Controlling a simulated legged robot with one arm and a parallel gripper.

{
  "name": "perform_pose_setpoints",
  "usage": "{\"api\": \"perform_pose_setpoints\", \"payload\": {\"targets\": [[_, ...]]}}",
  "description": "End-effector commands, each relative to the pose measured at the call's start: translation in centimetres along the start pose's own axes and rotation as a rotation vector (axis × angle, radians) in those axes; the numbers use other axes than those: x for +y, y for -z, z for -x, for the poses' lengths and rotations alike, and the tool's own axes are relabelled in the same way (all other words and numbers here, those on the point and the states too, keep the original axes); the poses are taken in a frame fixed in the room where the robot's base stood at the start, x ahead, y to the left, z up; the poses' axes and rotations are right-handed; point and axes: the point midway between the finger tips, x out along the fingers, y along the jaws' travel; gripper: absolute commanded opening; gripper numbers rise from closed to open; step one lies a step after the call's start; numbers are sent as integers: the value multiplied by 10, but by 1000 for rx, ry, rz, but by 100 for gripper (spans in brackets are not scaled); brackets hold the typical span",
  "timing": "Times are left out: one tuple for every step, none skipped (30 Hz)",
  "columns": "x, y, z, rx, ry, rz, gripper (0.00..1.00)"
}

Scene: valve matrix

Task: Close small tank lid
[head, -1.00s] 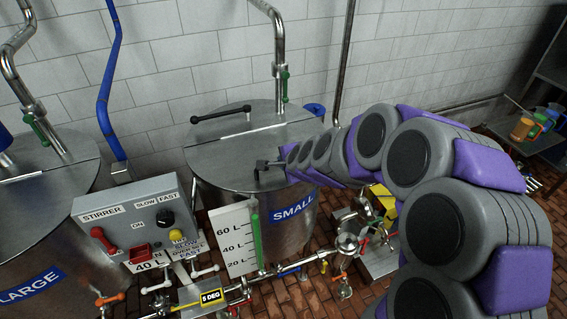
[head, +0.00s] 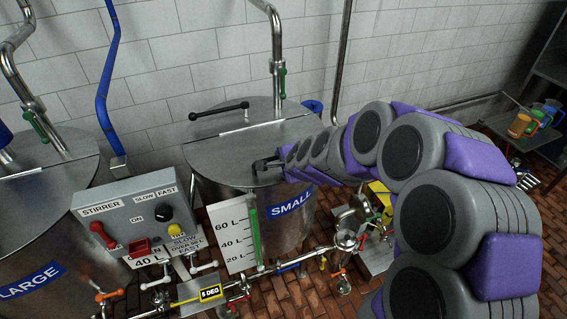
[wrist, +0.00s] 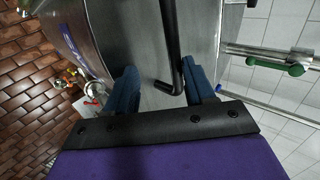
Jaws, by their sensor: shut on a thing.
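The small tank (head: 262,226), a steel drum with a blue "SMALL" label, stands at the middle of the head view. Its round steel lid (head: 215,150) lies flat across the top, with a bright hinge strip across it. A black bar handle (head: 220,109) sits on the rear part. My gripper (head: 264,164) is low at the lid's front right edge. In the wrist view my gripper (wrist: 162,87) has its blue fingers on either side of a dark bent handle (wrist: 172,50), and it is shut on it. The exact finger contact is hard to see.
A grey stirrer control box (head: 135,215) and a level gauge (head: 232,236) stand in front of the tank. The large tank (head: 40,240) is at left. Pipes and valves run low in front. A steel pipe (head: 277,60) rises behind the lid.

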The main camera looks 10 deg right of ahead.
Motion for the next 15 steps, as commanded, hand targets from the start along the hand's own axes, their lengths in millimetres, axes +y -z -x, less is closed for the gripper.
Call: {"api": "perform_pose_setpoints", "payload": {"targets": [[15,-5,-2,-13,-32,-2,40],[14,-5,0,-13,-31,-2,40],[14,-5,5,-13,-29,-2,40],[13,-5,9,-12,-28,-1,40],[13,-5,14,-12,-26,-1,40],[12,-5,20,-11,-23,0,40],[12,-4,25,-10,-21,0,40],[12,-4,30,-9,-19,0,40],[11,-3,38,-8,-16,-1,40],[10,-3,44,-7,-12,0,40],[10,-3,50,-7,-9,0,40],[9,-3,57,-6,-6,0,40],[9,-2,62,-5,-6,-1,40],[8,-2,66,-5,-5,-1,40],[7,-1,71,-4,-4,-2,40]]}}
